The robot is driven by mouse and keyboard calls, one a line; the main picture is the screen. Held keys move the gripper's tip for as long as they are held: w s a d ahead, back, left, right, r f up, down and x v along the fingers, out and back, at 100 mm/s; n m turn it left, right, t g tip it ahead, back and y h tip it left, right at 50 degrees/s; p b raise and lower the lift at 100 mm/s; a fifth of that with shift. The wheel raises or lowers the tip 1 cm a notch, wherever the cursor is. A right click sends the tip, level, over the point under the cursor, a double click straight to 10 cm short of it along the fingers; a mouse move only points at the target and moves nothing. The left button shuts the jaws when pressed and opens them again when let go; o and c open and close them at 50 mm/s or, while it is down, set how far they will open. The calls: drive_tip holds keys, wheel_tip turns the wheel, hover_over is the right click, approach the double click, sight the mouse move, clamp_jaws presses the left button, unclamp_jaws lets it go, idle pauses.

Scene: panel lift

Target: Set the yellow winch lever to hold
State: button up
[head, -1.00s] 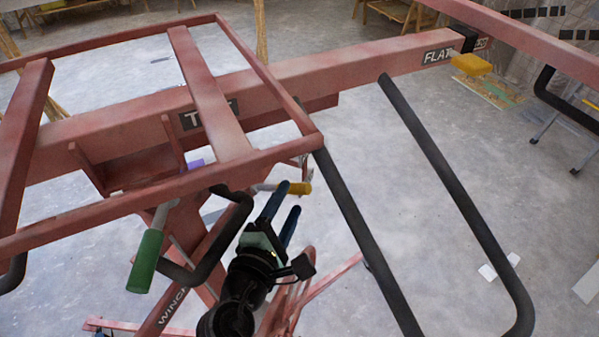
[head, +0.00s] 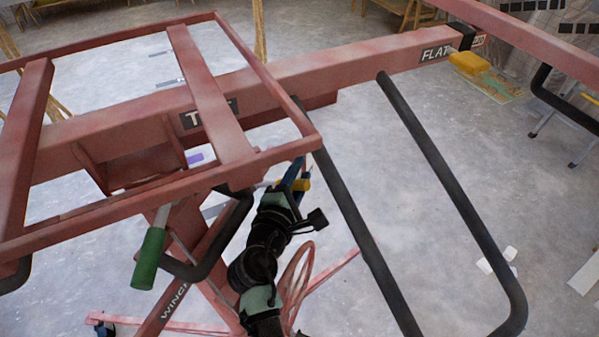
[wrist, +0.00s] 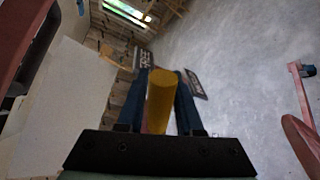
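The yellow winch lever (head: 303,185) has a yellow cylindrical grip on a pale rod, below the front corner of the red frame in the head view. My gripper (head: 292,180) is at this grip, its blue fingers partly behind the frame corner. In the wrist view the yellow grip (wrist: 161,100) lies between the two blue fingers (wrist: 162,85), one on each side. Narrow gaps seem to show beside it, so the fingers look open around it. The winch label (head: 173,302) is on a red post at lower left, partly cut off by the post's edge.
The red cradle frame (head: 205,90) spans above my gripper. A green-handled lever (head: 149,258) and a black bent bar (head: 215,250) are to the left. A long black looped bar (head: 440,165) is to the right. A yellow block (head: 469,63) sits by the FLAT label. Floor at right is mostly clear.

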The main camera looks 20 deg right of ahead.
clamp_jaws()
idle(1.1)
